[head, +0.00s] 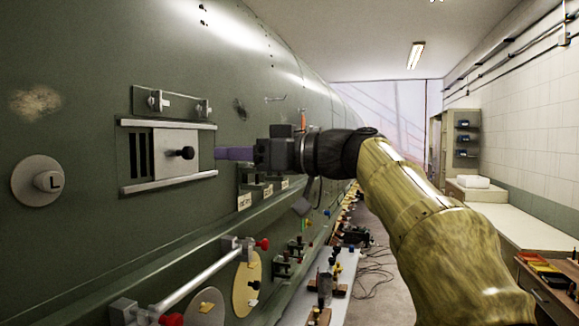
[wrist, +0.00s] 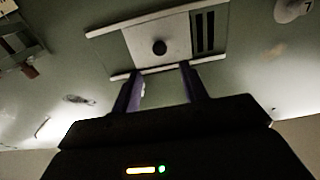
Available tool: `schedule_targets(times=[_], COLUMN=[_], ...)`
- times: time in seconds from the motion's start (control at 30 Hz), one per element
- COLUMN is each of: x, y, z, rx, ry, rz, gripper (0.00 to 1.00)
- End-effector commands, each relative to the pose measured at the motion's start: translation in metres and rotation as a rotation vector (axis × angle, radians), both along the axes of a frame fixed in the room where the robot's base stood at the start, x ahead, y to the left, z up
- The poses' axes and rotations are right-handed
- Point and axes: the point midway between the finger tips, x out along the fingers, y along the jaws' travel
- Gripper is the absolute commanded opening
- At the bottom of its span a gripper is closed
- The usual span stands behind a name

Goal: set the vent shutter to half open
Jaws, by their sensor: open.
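The vent shutter (head: 168,165) is a pale sliding plate between two horizontal rails on the green fuselage skin. Its black knob (head: 186,153) sticks out of the plate. Dark vent slots (head: 138,155) show uncovered left of the plate; whether the plate hides more slots, I cannot tell. In the wrist view, the knob (wrist: 159,47) is near the middle and the slots (wrist: 204,31) are on the right. My gripper (head: 217,154) points at the skin just right of the knob. Its purple fingers (wrist: 161,72) are open and empty, apart from the knob.
A small bracket with latches (head: 165,102) sits above the shutter. A round knob marked L (head: 38,181) is at the left. A workbench (head: 520,220) stands along the right wall.

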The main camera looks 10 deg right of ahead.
Motion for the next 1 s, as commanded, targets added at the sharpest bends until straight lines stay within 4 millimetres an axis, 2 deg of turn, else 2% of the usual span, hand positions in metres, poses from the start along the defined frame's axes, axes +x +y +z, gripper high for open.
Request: schedule_targets(times=[0.2,0.43,0.6,1.0], x=[-0.021,-0.040,-0.046,-0.045], y=[-0.040,-0.073,-0.082,-0.082], z=[-0.003,-0.001,0.000,0.000], rx=[-0.001,0.001,0.000,0.001], ry=[-0.003,-0.003,0.000,0.000], rz=[-0.004,-0.002,0.000,0.001], gripper=[0.44,0.44,0.44,0.44])
